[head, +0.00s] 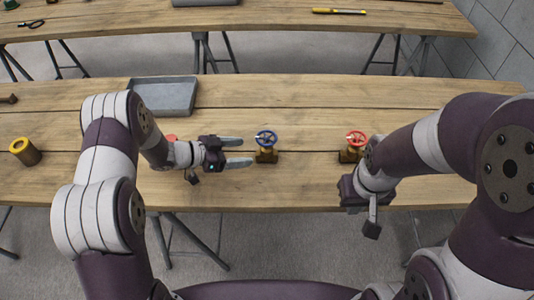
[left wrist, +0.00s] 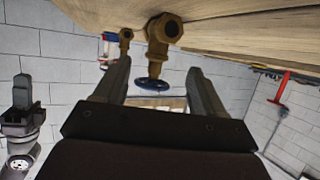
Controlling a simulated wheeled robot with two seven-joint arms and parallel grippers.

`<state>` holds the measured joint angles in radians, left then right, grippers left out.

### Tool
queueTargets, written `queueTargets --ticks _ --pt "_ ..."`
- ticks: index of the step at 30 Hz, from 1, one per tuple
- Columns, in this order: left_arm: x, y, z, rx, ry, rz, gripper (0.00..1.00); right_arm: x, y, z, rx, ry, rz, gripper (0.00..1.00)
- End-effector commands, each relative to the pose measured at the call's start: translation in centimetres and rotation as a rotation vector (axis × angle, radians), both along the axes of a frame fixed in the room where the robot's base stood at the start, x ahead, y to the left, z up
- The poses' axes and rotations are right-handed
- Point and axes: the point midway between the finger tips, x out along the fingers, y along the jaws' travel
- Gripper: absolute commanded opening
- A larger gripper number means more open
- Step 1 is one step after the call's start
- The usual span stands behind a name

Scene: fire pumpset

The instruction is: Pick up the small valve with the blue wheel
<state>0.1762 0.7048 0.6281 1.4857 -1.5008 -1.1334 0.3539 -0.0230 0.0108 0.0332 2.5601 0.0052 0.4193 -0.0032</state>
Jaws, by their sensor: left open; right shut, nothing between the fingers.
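The small valve with the blue wheel (head: 266,137) stands upright on the middle table, its brass body under the wheel. My left gripper (head: 247,151) is open just left of it, its fingers pointing at the valve. In the left wrist view, the picture is upside down, and the blue wheel (left wrist: 152,85) and brass body (left wrist: 158,48) show in the gap between and beyond the fingertips (left wrist: 160,66). The fingers do not visibly touch it. My right gripper (head: 350,194) is at the table's front edge, holding nothing visible; its fingers are mostly hidden.
A valve with a red wheel (head: 356,138) stands to the right, near my right arm. A grey tray (head: 165,97) lies behind my left arm. A yellow-and-brown cylinder (head: 25,151) is at the left. A red object (head: 171,138) is partly hidden by my left arm. Table between the valves is clear.

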Motion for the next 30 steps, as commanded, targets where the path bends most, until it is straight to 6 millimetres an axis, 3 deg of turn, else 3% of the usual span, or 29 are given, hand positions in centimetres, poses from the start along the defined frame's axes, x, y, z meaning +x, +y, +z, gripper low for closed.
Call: queueTargets --ticks 12,20,26,27,30 --pt "2.0 -5.7 -1.9 0.003 -0.002 0.001 0.7 0.0 0.0 1.0 0.0 0.0 0.0 0.0" --pt "2.2 -6.1 -2.1 0.002 -0.003 0.003 0.7 0.0 0.0 0.9 0.0 0.0 0.0 0.0" --pt "2.2 -6.0 -2.1 0.003 -0.002 0.003 0.05 0.0 0.0 0.9 0.0 0.0 0.0 0.0" --pt "2.1 -6.0 -2.1 0.003 -0.002 0.003 0.0 0.0 0.0 0.9 0.0 0.0 0.0 0.0" --pt "2.1 -6.0 -2.2 0.004 -0.001 0.002 0.0 0.0 0.0 0.9 0.0 0.0 0.0 0.0"
